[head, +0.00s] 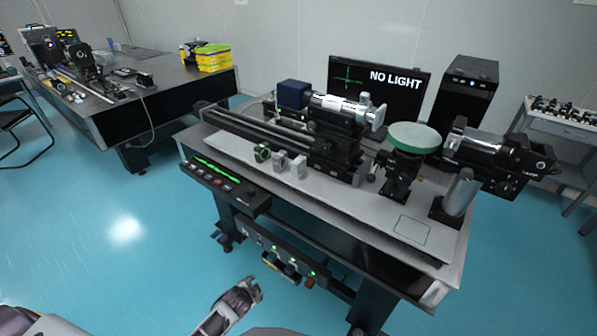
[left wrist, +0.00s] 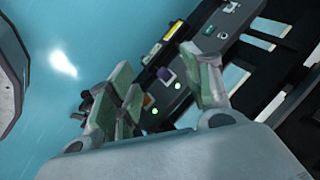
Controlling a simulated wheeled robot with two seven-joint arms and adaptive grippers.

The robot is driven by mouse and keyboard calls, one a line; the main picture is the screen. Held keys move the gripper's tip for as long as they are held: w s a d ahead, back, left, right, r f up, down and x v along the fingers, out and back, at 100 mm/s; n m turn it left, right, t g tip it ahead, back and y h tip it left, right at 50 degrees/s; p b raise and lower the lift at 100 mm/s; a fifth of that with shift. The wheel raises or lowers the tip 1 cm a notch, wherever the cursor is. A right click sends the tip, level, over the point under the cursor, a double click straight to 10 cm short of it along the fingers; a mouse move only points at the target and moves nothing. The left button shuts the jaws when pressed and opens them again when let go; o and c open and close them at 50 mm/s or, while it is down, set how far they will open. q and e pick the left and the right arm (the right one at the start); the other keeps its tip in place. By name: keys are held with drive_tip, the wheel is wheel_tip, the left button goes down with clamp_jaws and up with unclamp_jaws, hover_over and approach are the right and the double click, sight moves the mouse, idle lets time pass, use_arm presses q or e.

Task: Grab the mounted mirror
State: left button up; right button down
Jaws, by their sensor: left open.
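The optical table (head: 345,208) in front of me carries the optics. A small round optic in a dark mount (head: 262,153) stands near the table's front edge, beside two small pale blocks (head: 289,165). A larger pale-green disc (head: 415,137) sits on a black mount at the right. I cannot tell for certain which of these is the mounted mirror. My left gripper (head: 250,287) is open and empty, low in front of the table and below its top. In the left wrist view its fingers (left wrist: 165,88) are spread apart, with nothing between them. My right gripper is not in view.
A control panel (head: 225,187) juts from the table's front left, and another unit (head: 280,262) hangs below. A long rail assembly (head: 270,132), a monitor (head: 350,75) and a grey cylinder (head: 461,192) stand on the table. The front right tabletop has bare room.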

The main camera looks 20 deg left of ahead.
use_arm(q)
drive_tip(key=w+d+r+m+t+h, duration=0.1)
drive_tip(key=w+r+m+t+h, duration=0.1)
drive_tip(key=w+r+m, duration=0.4)
drive_tip(key=w+d+r+m+t+h, duration=0.2)
drive_tip(key=w+r+m+t, duration=0.3)
drive_tip(key=r+m, duration=0.9)
drive_tip(key=w+d+r+m+t+h+p, duration=0.1)
drive_tip(key=w+r+m, duration=0.6)
drive_tip(key=r, duration=1)
drive_tip(key=m+t+h, duration=0.1)
drive_tip(key=m+t, duration=0.1)
drive_tip(key=m, duration=0.1)
drive_tip(key=shift+d+r+m+t+h, duration=0.3)
drive_tip(key=shift+d+h, duration=0.05)
drive_tip(key=shift+h, duration=0.05)
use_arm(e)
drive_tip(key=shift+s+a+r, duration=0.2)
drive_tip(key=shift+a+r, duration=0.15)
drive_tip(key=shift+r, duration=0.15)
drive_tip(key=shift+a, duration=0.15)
